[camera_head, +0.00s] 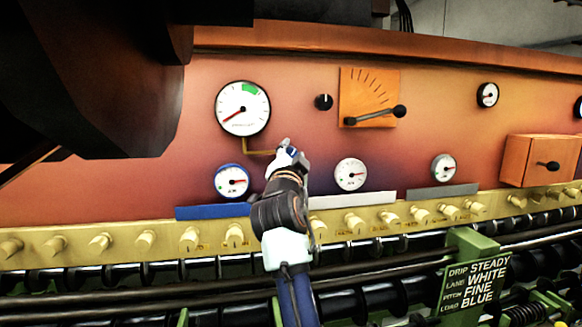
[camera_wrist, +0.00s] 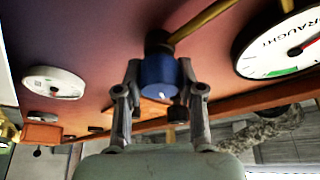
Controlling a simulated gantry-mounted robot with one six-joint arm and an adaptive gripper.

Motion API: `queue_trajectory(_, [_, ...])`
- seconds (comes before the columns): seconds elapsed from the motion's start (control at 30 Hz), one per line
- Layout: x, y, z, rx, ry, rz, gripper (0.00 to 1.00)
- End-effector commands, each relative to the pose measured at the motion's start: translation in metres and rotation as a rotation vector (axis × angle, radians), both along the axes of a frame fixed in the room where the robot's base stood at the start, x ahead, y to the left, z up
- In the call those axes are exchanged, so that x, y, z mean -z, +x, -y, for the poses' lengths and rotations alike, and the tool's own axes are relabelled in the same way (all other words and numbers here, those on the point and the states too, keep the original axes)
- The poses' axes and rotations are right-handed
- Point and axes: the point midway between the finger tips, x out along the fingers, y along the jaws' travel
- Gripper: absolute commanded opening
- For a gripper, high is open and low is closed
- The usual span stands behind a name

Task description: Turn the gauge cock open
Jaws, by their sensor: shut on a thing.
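The gauge cock is a blue round knob (camera_wrist: 159,76) with a small white mark, on a dark fitting at the end of a brass pipe (camera_head: 258,152). The pipe runs down and right from the large white gauge (camera_head: 241,96). Its red needle points to the lower left, away from the green patch at upper right; part of this gauge shows in the wrist view (camera_wrist: 270,50). My gripper (camera_head: 287,148) is at the pipe's end. In the wrist view its two fingers (camera_wrist: 160,68) are shut on the blue knob, one on each side. In the head view it mostly hides the knob.
Small gauges (camera_head: 232,181) (camera_head: 351,174) sit on either side below my gripper. A black knob (camera_head: 323,101) and an orange lever plate (camera_head: 368,83) are to the right. A row of cream pegs (camera_head: 189,239) and dark rollers lies below.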

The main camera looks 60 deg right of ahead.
Motion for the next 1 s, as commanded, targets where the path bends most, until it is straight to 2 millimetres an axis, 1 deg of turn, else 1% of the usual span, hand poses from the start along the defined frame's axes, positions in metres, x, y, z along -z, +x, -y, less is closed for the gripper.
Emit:
queue_trajectory(0.6, [-0.0022, -0.0004, 0.0006, 0.0, 0.372, 0.45, 0.03])
queue_trajectory(1.0, [0.0002, -0.0003, 0.0008, -0.001, 0.559, 0.68, 0.03])
